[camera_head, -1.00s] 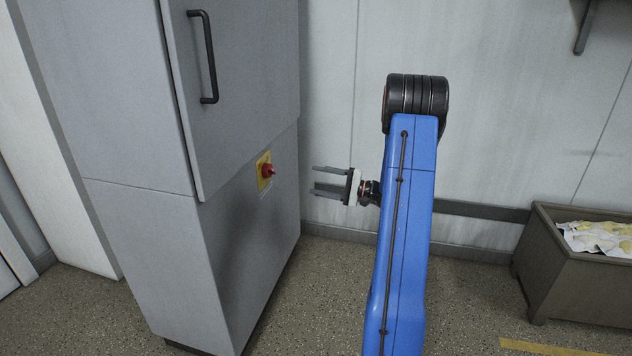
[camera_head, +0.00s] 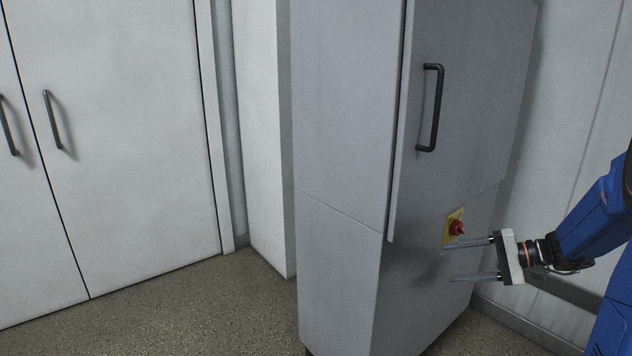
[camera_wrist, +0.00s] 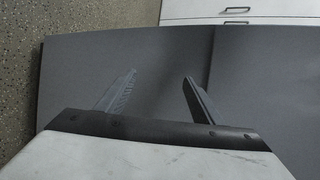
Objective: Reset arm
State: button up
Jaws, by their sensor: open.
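My gripper (camera_head: 462,261) is open and empty at the right of the head view. Its two fingers point left, in front of the grey cabinet (camera_head: 345,140). The upper finger shows just below the red button (camera_head: 457,228) on its yellow plate; I cannot tell if they touch. In the wrist view my gripper (camera_wrist: 160,82) has its fingers spread apart with nothing between them, and the grey cabinet face (camera_wrist: 80,65) fills most of the background.
The cabinet door has a black handle (camera_head: 431,108). White double doors (camera_head: 130,130) stand at the left. The speckled floor (camera_head: 215,310) is clear in front of them. A pale wall (camera_head: 570,110) is behind my arm.

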jog(key=s+a+n+g+h, duration=0.45)
jog(key=s+a, duration=0.65)
jog(key=s, duration=0.4)
jog(key=s+d+n+t+h, duration=0.2)
jog(key=s+h, duration=0.5)
jog(key=s, duration=0.8)
jog(key=shift+r+n+t+h, duration=0.15)
jog(key=shift+n+t+h, duration=0.2)
jog(key=shift+t, duration=0.5)
jog(key=shift+s, duration=0.1)
